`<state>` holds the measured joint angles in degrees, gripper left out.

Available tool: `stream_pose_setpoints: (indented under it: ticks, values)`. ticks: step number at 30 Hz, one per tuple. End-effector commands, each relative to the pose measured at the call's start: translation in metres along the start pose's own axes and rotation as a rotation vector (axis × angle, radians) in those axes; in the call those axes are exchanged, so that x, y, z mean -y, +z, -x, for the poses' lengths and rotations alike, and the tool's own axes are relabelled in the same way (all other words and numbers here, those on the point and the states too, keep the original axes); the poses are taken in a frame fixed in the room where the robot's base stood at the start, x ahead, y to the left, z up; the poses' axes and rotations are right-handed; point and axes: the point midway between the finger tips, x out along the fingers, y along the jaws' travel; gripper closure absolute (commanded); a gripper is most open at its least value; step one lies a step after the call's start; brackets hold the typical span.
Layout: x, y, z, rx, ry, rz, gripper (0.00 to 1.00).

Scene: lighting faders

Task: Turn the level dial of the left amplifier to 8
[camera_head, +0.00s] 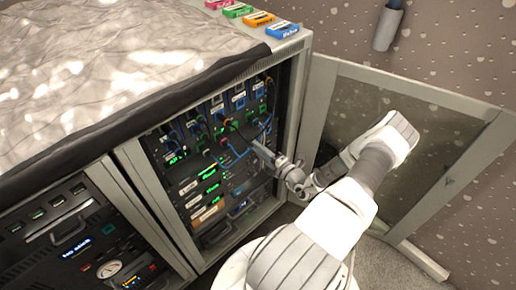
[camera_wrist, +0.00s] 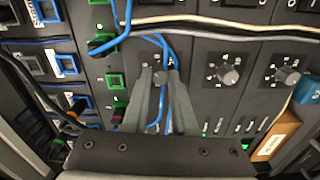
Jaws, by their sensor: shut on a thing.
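In the wrist view three amplifier panels with level dials stand in a row. The leftmost dial (camera_wrist: 160,77) is between the fingers of my gripper (camera_wrist: 160,72), which is shut on it. Its scale and pointer are mostly hidden by the fingers and blue cables, so I cannot read its setting. The middle dial (camera_wrist: 229,75) and right dial (camera_wrist: 287,75) are grey knobs with white numbers around them. In the head view my gripper (camera_head: 258,146) reaches into the open rack (camera_head: 303,80); the dials are too small to tell there.
Blue cables (camera_wrist: 130,38) hang across the left panel near my fingers, and pale cables (camera_wrist: 230,22) run above the dials. The rack's glass door (camera_head: 415,150) stands open to the right of my arm. Coloured labels (camera_head: 258,19) lie on top of the rack.

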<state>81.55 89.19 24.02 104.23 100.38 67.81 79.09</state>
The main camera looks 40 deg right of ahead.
Motion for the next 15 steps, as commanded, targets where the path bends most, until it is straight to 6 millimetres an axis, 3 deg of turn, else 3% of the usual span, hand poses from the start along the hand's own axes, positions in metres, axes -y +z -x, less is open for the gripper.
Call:
stream_pose_setpoints:
  ticks: [15]
  values:
    - [0.0004, 0.0002, 0.0004, 0.001, 0.0, -0.409, 1.0]
